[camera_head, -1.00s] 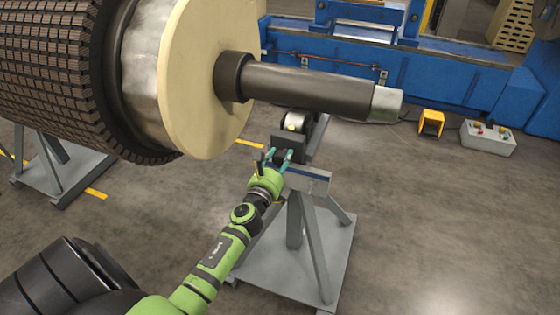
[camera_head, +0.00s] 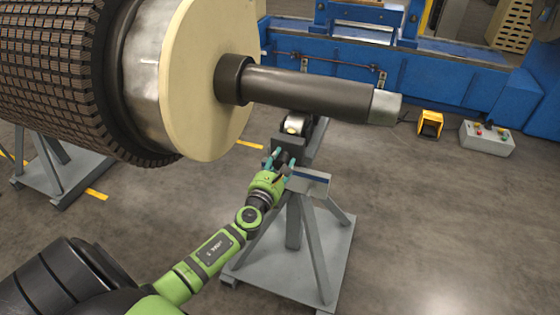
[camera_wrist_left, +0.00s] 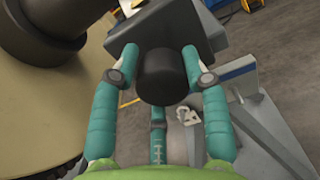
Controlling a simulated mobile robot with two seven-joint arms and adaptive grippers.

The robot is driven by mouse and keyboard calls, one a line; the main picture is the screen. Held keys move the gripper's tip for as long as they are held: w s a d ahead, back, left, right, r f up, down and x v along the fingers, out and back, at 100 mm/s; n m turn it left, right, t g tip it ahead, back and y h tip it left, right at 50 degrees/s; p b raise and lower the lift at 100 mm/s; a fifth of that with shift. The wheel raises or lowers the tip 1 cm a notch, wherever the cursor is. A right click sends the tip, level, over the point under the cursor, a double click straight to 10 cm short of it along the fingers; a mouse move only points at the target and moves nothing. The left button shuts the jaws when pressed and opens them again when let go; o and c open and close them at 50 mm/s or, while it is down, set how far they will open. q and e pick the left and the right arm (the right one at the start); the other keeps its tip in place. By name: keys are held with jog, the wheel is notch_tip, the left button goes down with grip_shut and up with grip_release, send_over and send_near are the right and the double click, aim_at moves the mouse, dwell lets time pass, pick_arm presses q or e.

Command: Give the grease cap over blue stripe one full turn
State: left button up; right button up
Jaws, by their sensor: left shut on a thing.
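The grease cap (camera_wrist_left: 161,76) is a black, round knob on the dark bearing block of the near rotor stand (camera_head: 294,222). It fills the middle of the left wrist view; in the head view my fingers mostly cover it. My left gripper (camera_head: 279,158), green with teal fingers, is at the block's front face. In the left wrist view its fingers (camera_wrist_left: 160,62) lie on both sides of the cap, shut on it. A third finger shows below the cap. A blue stripe (camera_head: 307,175) runs along the stand's top beam, just right of the gripper. My right gripper is out of view.
The rotor's dark shaft (camera_head: 310,90) passes above the block, with a cream disc (camera_head: 205,80) to its left. A blue machine bed (camera_head: 450,80), a yellow pedal box (camera_head: 430,124) and a grey control box (camera_head: 487,138) stand behind. Floor to the right is clear.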

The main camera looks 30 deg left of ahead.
pick_arm(q)
jog(key=shift+w+a+r, duration=0.1)
jog(key=shift+w+r, duration=0.05)
jog(key=shift+r, duration=0.35)
jog(key=o, duration=1)
jog(key=shift+o, duration=0.5)
jog(key=shift+f, duration=0.2)
jog(key=shift+s+d+f, duration=0.2)
jog(key=shift+s+d, duration=0.05)
jog(key=shift+s, duration=0.4)
jog(key=v, duration=1)
jog(key=shift+s+r, duration=0.2)
jog(key=shift+s, duration=0.2)
